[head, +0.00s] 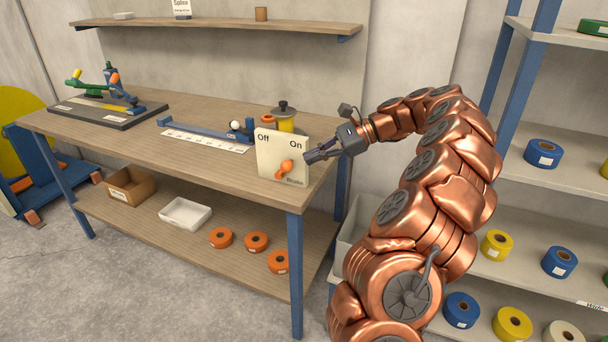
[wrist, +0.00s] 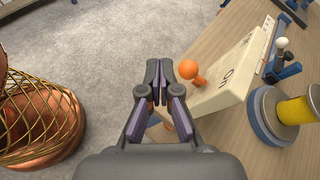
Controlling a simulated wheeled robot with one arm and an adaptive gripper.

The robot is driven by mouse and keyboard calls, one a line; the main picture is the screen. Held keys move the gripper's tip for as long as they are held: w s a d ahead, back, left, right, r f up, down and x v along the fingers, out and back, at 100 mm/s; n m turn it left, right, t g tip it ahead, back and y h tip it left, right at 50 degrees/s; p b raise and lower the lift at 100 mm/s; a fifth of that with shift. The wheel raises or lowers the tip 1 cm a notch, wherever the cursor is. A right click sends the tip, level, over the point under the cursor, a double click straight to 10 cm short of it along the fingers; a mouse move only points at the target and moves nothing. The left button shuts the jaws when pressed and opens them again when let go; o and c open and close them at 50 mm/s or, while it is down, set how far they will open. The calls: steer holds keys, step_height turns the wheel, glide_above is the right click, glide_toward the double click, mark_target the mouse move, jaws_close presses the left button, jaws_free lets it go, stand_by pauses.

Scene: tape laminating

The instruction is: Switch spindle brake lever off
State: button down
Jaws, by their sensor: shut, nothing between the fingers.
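The spindle brake lever (head: 285,168) is orange with a round knob. It sits on the lower part of a cream panel (head: 268,150) marked Off at the left, On at the right and Brake below. Its knob is up toward the right, on the On side. In the wrist view the lever (wrist: 188,70) stands out from the panel (wrist: 228,82), just right of the fingertips. My gripper (head: 308,157) is shut and empty, at the right edge of the panel; in the wrist view the gripper (wrist: 159,65) shows its fingers together, apart from the knob.
The panel stands at the front right corner of the workbench (head: 222,177). A yellow spool (head: 285,122) with a dark top stands behind it. A blue bar with a white knob (head: 235,125) lies to its left. A shelf with tape rolls (head: 544,153) is at the right.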

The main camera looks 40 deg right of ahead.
steer(key=s+d+f+m+t, duration=0.1)
steer(key=d+f+m, duration=0.1)
steer(key=d, duration=0.3)
steer(key=s+d+f+m+t+h+b, duration=0.1)
steer(key=d+f+m, duration=0.1)
steer(key=d, duration=0.4)
steer(key=shift+s+f+t, duration=0.2)
steer(key=shift+f+t, duration=0.05)
steer(key=shift+t, duration=0.05)
steer(key=shift+a, duration=0.1)
glide_toward(283, 170)
steer(key=w+f, duration=0.3)
steer(key=f, duration=0.1)
steer(key=shift+w+a+p, duration=0.1)
steer(key=shift+a+p, duration=0.2)
steer(key=shift+p, duration=0.1)
steer(key=shift+w+a+r, duration=0.25)
steer(key=shift+w+a, duration=0.2)
steer(key=shift+a, duration=0.15)
steer(key=shift+r+p, duration=0.15)
steer(key=shift+p, duration=0.2)
